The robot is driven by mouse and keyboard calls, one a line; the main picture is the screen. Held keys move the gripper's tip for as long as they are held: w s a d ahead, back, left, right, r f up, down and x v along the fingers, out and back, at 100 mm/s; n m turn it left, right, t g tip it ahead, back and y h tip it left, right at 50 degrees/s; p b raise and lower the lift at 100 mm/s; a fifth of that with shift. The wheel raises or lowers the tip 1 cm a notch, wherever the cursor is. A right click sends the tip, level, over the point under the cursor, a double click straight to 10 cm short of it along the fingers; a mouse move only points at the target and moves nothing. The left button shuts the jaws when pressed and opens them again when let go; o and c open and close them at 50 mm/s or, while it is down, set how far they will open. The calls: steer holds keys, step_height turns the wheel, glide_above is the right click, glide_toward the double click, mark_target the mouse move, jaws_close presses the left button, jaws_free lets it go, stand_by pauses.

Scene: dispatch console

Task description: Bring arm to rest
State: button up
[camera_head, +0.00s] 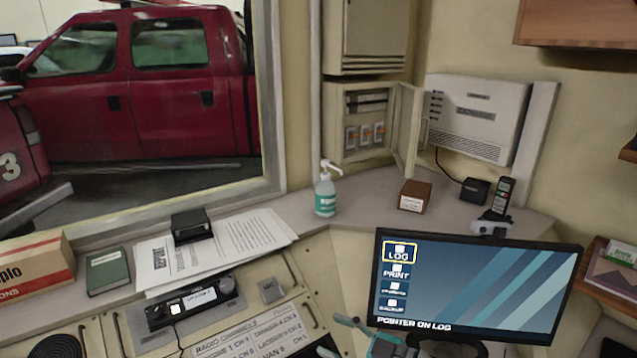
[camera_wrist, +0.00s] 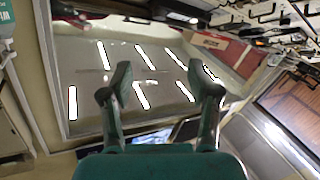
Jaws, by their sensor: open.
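My gripper (camera_wrist: 165,88) shows in the wrist view with its two teal and dark fingers spread apart and nothing between them. Behind the fingers, the wrist view shows a grey surface with several bright white strips. In the head view, a teal and grey part of my arm (camera_head: 372,340) shows at the bottom edge, just in front of the monitor's lower left corner. The monitor (camera_head: 480,285) is lit, with LOG framed in yellow and the words "POINTER ON LOG".
A soap bottle (camera_head: 325,195), a small brown box (camera_head: 415,195) and a handheld phone (camera_head: 499,200) stand on the ledge. Papers (camera_head: 240,233), a black box (camera_head: 191,226), a green book (camera_head: 108,272) and a radio unit (camera_head: 190,302) lie at left. An open wall cabinet (camera_head: 405,130) is behind.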

steer(key=s+d+f+m+t+h, duration=0.2)
steer(key=s+d+f+m+h, duration=0.3)
steer(key=s+f, duration=0.45)
steer(key=s+d+f+m+t+h, duration=0.2)
steer(key=s+d+f+m+h, duration=0.25)
steer(key=s+f+m, duration=0.45)
steer(key=s+d+m+t+h, duration=0.1)
steer(key=s+d+h, duration=0.3)
steer(key=s, duration=0.8)
steer(key=s+d+r+m+t+h, duration=0.1)
steer(key=s+r, duration=0.7)
steer(key=s, duration=0.4)
steer(key=shift+s+r, duration=0.15)
steer(key=shift+s, duration=0.2)
